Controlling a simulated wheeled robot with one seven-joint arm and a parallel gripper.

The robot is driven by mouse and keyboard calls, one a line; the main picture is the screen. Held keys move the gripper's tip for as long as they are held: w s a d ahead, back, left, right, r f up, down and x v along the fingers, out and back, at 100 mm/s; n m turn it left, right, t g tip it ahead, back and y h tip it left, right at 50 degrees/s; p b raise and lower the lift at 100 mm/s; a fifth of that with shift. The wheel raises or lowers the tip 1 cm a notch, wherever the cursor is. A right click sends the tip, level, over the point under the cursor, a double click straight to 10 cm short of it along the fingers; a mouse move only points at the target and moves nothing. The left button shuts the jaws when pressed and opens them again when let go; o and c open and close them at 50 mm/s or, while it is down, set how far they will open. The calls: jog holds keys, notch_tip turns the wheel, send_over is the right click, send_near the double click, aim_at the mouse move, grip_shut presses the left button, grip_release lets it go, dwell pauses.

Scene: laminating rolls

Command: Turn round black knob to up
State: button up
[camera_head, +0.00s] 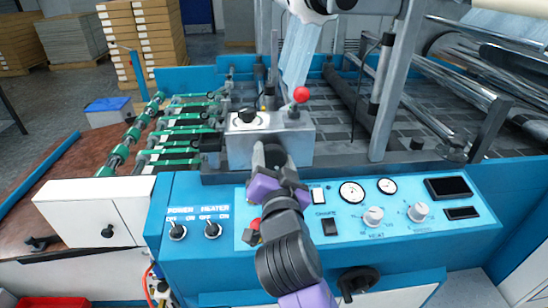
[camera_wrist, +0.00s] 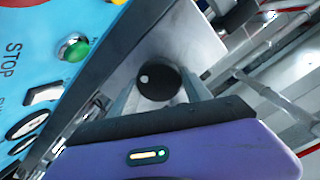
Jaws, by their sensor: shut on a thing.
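The round black knob (camera_wrist: 158,82) shows in the wrist view, on a grey metal face, with a white dot toward its picture-left edge. The fingers of my gripper (camera_wrist: 159,97) lie on either side of it and are shut on it. In the head view my gripper (camera_head: 267,155) reaches up over the blue control panel to the front of the grey metal box (camera_head: 238,152). There my gripper hides much of the box front, and I cannot make out the held knob clearly.
Another black knob (camera_head: 247,115) and a red ball-topped lever (camera_head: 301,95) stand on top of the box. The blue panel (camera_head: 335,262) carries switches, gauges and dials. A green button (camera_wrist: 73,48) shows beside STOP lettering. Rollers and a metal post (camera_head: 396,85) stand behind.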

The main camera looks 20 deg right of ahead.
jog(key=n+p, duration=0.1)
jog(key=n, duration=0.2)
jog(key=shift+a+n, duration=0.1)
jog(key=shift+n, duration=0.3)
jog(key=n+p, duration=0.1)
jog(key=n, duration=0.3)
jog(key=shift+n+p, duration=0.3)
jog(key=n+p, duration=0.2)
jog(key=n, duration=0.2)
jog(key=shift+a, duration=0.15)
jog(key=n+p, duration=0.2)
jog(key=n, duration=0.2)
jog(key=n+p, duration=0.4)
jog(key=n, duration=0.2)
jog(key=shift+w+a+f, duration=0.1)
jog(key=shift+f, duration=0.05)
jog(key=n+p, duration=0.2)
jog(key=n, duration=0.1)
jog(key=shift+n, duration=0.4)
jog(key=shift+f+n+p, duration=0.2)
jog(key=shift+n+p, duration=0.9)
jog(key=shift+n, duration=0.8)
